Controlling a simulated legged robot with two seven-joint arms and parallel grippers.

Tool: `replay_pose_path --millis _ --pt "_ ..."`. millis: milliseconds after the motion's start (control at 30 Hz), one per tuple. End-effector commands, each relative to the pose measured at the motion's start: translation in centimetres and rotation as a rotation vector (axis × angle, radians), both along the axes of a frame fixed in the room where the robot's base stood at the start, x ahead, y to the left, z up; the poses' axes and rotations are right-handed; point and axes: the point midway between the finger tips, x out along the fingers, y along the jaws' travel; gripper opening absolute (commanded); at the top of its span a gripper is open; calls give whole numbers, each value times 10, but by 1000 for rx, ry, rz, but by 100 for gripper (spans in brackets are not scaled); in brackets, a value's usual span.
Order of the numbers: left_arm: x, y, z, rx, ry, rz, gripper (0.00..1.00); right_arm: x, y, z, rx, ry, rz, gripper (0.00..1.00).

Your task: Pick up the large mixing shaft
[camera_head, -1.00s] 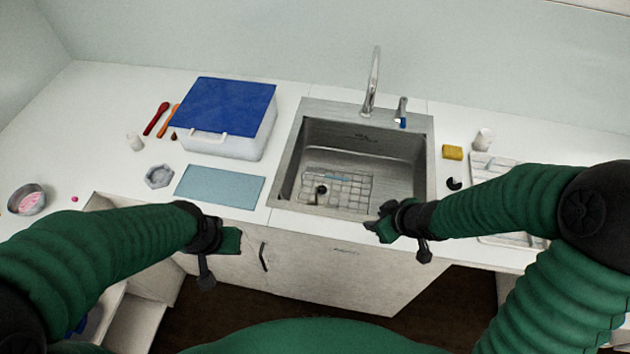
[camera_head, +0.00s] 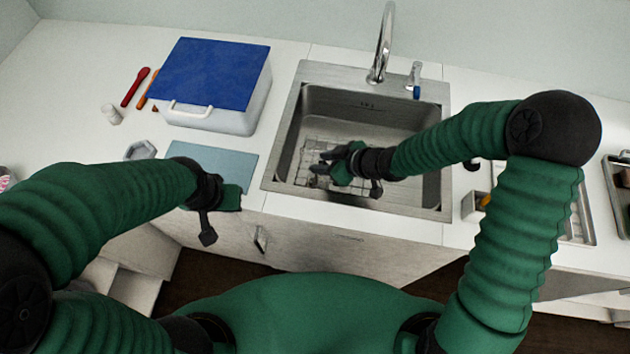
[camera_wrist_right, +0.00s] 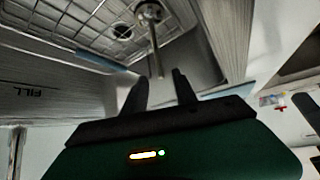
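A metal mixing shaft (camera_wrist_right: 153,45) with a round head shows in the right wrist view. Its head is over the wire rack in the sink, and its rod points toward my fingers. My right gripper (camera_head: 322,162) is over the sink basin in the head view. In the right wrist view its two fingers (camera_wrist_right: 159,88) are apart, with the rod's near end in line with the gap; I cannot tell whether they touch it. In the head view the shaft cannot be made out clearly near the gripper. My left gripper (camera_head: 238,198) hangs at the counter's front edge, its fingers unclear.
The steel sink (camera_head: 279,150) has raised walls and a tall faucet (camera_head: 384,45) behind. A white box with a blue lid (camera_head: 212,72) and a light blue mat (camera_head: 225,160) are left of it. A tray (camera_head: 582,225) lies to the right.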

Motion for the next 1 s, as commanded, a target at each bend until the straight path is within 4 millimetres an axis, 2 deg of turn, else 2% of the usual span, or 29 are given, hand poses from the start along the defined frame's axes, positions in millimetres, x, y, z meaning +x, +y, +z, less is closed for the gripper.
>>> replay_pose_path --millis 100,200,300,500,767,1000 --pt "0 0 -8 0 0 0 0 4 6 -21 0 2 3 34" --pt "0 0 -10 0 0 -1 0 12 15 -35 0 2 3 34" --pt "0 0 -11 0 0 -1 0 17 20 -41 0 1 1 34" --pt "0 0 -10 0 0 0 0 18 21 -41 -1 1 0 34" --pt "0 0 -10 0 0 0 0 17 21 -40 -1 1 0 1" --pt "0 0 -10 0 0 0 0 17 20 -41 0 1 -1 0"
